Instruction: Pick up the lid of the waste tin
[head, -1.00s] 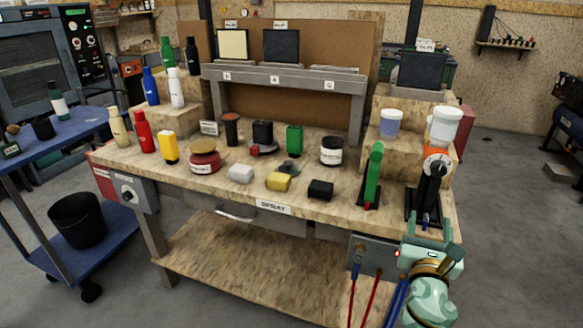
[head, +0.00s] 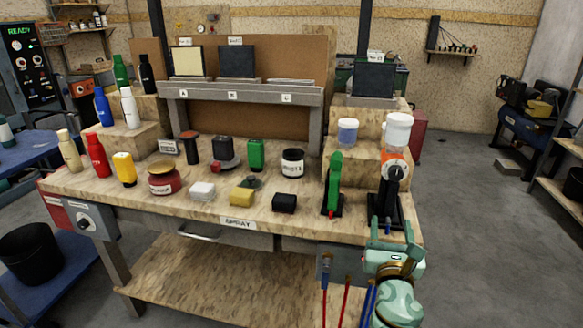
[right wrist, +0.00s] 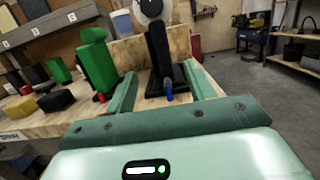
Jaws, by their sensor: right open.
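A dark red tin (head: 166,182) with a pale label and a yellowish-brown top stands at the left front of the bench; it looks like the waste tin. Its label is too small to read surely. Its lid (head: 161,168) appears to lie on top. My right gripper (head: 395,232) is at the bench's right front corner, far to the right of the tin. In the right wrist view its two green fingers (right wrist: 163,88) are apart with nothing held between them. The tin does not show there. My left gripper is out of view.
Several bottles (head: 97,155) stand at left. A blue cart (head: 75,262) is at lower left. Open floor lies right.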

